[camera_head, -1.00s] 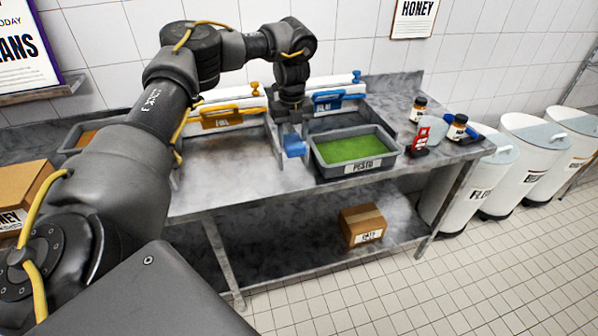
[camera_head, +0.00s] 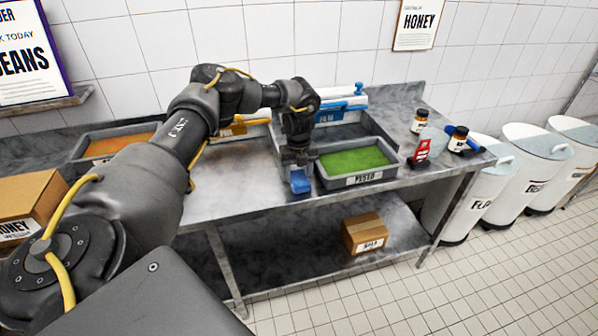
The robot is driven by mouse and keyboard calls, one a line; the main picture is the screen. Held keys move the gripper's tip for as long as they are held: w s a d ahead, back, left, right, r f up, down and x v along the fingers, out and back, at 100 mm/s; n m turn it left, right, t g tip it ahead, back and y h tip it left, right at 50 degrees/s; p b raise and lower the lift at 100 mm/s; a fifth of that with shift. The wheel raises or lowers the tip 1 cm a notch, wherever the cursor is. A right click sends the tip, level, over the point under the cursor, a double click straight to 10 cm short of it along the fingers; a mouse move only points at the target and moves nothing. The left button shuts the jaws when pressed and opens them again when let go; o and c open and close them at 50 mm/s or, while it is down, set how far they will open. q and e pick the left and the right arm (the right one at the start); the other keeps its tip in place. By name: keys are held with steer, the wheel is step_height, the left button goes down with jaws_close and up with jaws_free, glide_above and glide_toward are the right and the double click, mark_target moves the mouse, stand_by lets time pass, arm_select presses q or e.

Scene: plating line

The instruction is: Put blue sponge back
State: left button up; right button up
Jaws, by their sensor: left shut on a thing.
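The blue sponge (camera_head: 300,182) is at the tip of my left gripper (camera_head: 297,166), just left of the green-filled pesto tray. My left gripper points down and is shut on the sponge. The sponge is over the front part of the metal table (camera_head: 245,195); I cannot tell whether it touches the surface. My right gripper is not in view.
The pesto tray (camera_head: 358,180) stands close to the right of the sponge. A tray with orange contents (camera_head: 80,165) is at the left. A red item (camera_head: 420,153) and jars (camera_head: 458,139) stand at the right. The table left of the gripper is clear.

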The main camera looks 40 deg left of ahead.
mark_target(299, 178)
arm_select(q)
steer(key=shift+s+f, duration=0.1)
steer(key=o, duration=0.8)
steer(key=shift+o, duration=0.4)
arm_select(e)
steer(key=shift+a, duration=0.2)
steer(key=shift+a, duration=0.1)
arm_select(q)
step_height(299, 178, up, 12)
steer(key=b, duration=0.2)
steer(key=shift+r, duration=0.2)
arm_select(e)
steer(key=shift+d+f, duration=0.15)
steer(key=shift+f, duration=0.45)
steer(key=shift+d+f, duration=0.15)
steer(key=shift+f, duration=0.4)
